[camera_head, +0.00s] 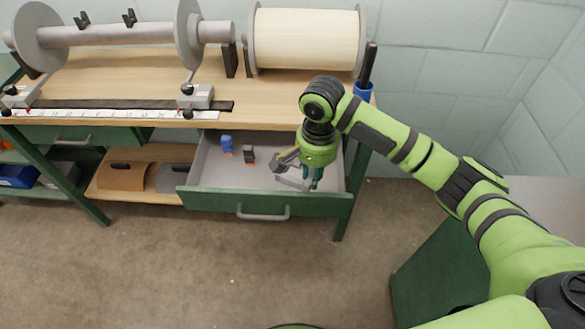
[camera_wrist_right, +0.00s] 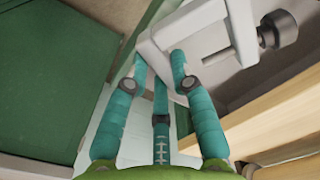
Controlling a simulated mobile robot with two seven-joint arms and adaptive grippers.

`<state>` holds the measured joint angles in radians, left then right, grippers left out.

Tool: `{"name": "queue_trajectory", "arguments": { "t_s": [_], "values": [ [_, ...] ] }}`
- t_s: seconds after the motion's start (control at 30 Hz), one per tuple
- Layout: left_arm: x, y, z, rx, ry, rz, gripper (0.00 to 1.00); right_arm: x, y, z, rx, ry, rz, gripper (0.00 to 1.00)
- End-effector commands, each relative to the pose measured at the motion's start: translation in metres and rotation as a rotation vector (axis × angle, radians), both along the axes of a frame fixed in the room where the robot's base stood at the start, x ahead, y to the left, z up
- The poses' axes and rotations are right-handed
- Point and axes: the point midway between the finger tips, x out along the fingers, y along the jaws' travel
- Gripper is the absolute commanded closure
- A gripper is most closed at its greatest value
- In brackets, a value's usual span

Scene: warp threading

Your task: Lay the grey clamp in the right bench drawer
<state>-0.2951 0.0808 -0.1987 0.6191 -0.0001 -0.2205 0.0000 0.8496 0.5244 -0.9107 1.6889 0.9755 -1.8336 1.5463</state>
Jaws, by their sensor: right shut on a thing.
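The right bench drawer (camera_head: 322,204) is pulled open under the bench top. My right gripper (camera_head: 312,184) points down over the right part of the drawer. Its teal fingers (camera_wrist_right: 160,78) are shut on the grey clamp (camera_wrist_right: 208,32), which has a dark knob. In the head view the clamp (camera_head: 284,160) shows only partly, to the left of the fingers. Whether it touches the drawer floor cannot be told. My left gripper is not in view.
A blue item (camera_head: 227,145) and a dark item (camera_head: 249,155) stand at the back of the drawer. The wooden bench top (camera_head: 280,110) overhangs behind, carrying a white-wound roller (camera_head: 305,40) and a bare grey roller (camera_head: 110,33). The drawer's left front floor is clear.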

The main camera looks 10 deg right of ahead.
Motion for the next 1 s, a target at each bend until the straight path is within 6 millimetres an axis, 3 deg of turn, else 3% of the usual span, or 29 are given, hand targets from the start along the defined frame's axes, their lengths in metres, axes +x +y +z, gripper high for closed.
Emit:
{"name": "queue_trajectory", "arguments": {
  "t_s": [0.3, 0.5, 0.67, 1.0],
  "values": [
    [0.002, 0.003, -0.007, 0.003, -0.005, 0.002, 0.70, 0.054, -0.043, -0.040, -0.002, -0.001, -0.005, 1.00],
    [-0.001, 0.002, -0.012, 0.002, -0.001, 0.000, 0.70, 0.078, -0.060, -0.058, 0.000, -0.002, -0.002, 1.00],
    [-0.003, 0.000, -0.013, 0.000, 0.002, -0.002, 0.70, 0.085, -0.065, -0.063, 0.000, -0.004, 0.001, 1.00],
    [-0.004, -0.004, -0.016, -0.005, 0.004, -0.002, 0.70, 0.085, -0.066, -0.102, 0.000, -0.001, 0.002, 1.00]
  ]
}}
